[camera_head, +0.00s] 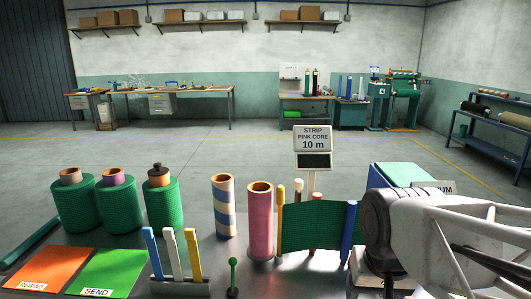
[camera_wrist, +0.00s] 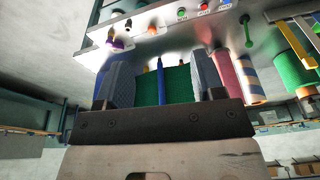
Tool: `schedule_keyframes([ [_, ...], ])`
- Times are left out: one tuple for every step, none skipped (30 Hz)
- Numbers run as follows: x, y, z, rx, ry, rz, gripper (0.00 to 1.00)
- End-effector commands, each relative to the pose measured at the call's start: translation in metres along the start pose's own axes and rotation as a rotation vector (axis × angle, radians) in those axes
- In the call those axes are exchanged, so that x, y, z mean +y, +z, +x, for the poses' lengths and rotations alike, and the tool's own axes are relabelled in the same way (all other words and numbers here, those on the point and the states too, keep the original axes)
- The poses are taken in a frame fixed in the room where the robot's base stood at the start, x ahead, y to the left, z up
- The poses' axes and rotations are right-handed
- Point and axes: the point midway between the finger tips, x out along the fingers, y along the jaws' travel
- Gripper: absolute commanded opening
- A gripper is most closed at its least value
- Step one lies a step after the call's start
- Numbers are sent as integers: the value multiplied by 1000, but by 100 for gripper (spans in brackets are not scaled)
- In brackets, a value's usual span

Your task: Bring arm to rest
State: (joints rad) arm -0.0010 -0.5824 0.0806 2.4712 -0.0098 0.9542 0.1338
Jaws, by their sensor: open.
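My arm fills the right of the head view, with a dark round joint and white links; its gripper tips cannot be made out there. In the wrist view my gripper (camera_wrist: 162,80) shows two grey padded fingers set wide apart, with a gap between them. Green netting (camera_head: 315,225) is stretched between a yellow post (camera_head: 280,219) and a blue post (camera_head: 348,233). In the wrist view the netting (camera_wrist: 178,86) and the blue post (camera_wrist: 161,82) appear beyond the gap between the fingers. I see nothing gripped.
A pink core (camera_head: 260,222) and a blue-striped core (camera_head: 223,207) stand left of the netting. Several green rolls (camera_head: 120,207) stand further left. A rack (camera_head: 180,287) holds three coloured sticks. Orange REWIND (camera_head: 48,268) and green SEND (camera_head: 108,272) mats lie front left. A sign (camera_head: 313,139) stands behind.

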Motion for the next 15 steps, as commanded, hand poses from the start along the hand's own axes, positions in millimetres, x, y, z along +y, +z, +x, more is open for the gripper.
schedule_keyframes([
  [2,10,2,5,0,-26,62],
  [3,14,3,7,0,-41,62],
  [4,20,5,9,1,-59,62],
  [5,23,6,11,1,-71,62],
  [6,26,6,12,1,-81,62],
  [6,29,8,13,1,-91,62],
  [7,31,8,14,1,-97,62],
  [7,32,9,14,1,-103,62],
  [7,33,9,14,2,-107,62],
  [7,34,9,14,2,-109,62],
  [7,34,10,14,2,-110,62],
  [7,34,10,15,2,-110,62],
  [7,34,9,14,2,-110,62],
  [7,34,9,14,2,-110,62],
  [7,34,9,14,2,-110,62],
])
